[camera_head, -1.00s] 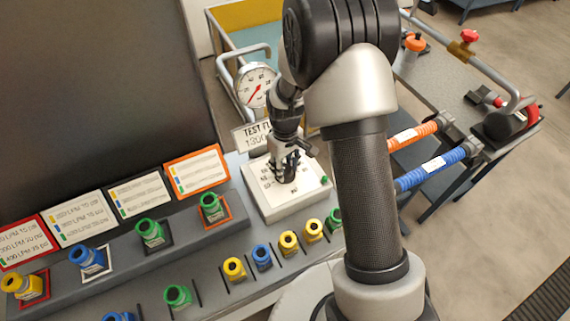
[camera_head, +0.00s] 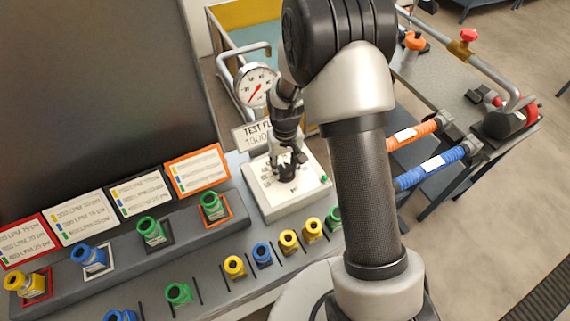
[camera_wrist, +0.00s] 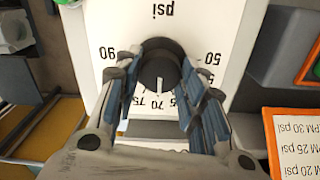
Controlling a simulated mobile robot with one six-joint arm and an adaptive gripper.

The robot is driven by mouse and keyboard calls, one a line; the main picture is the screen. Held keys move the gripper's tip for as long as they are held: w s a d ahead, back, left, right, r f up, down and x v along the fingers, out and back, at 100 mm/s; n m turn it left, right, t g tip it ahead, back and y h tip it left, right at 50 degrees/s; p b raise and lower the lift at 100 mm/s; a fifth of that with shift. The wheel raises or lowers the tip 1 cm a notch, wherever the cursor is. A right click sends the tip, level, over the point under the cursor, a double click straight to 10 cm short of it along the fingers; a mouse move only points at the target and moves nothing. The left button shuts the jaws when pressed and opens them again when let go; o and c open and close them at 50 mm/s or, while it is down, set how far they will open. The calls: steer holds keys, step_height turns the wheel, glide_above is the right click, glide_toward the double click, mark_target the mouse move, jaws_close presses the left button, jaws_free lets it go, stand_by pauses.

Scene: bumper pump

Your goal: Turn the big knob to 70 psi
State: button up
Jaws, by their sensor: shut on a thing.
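The big black knob (camera_wrist: 160,62) sits on a white dial plate marked psi, seen upside down in the wrist view. Its white pointer line is turned toward the 70 mark, with 75 beside it. Numbers 90 and 50 show at the sides; some marks are hidden by my fingers. My gripper (camera_wrist: 157,90) is shut on the knob, one blue-padded finger on each side. In the head view my gripper (camera_head: 288,160) stands over the white control box (camera_head: 283,207), its fingers around the knob (camera_head: 287,174).
A round gauge with a red needle (camera_head: 256,86) stands behind the box. A TEST FLOW sign (camera_head: 255,134) is beside it. Yellow, blue and green fittings (camera_head: 262,254) line the bench front. Orange-framed card (camera_head: 198,170) stands left. Orange and blue hoses (camera_head: 432,168) lie right.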

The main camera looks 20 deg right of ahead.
mark_target(285, 167)
steer(key=o, duration=1.1)
steer(key=shift+r, duration=6.05)
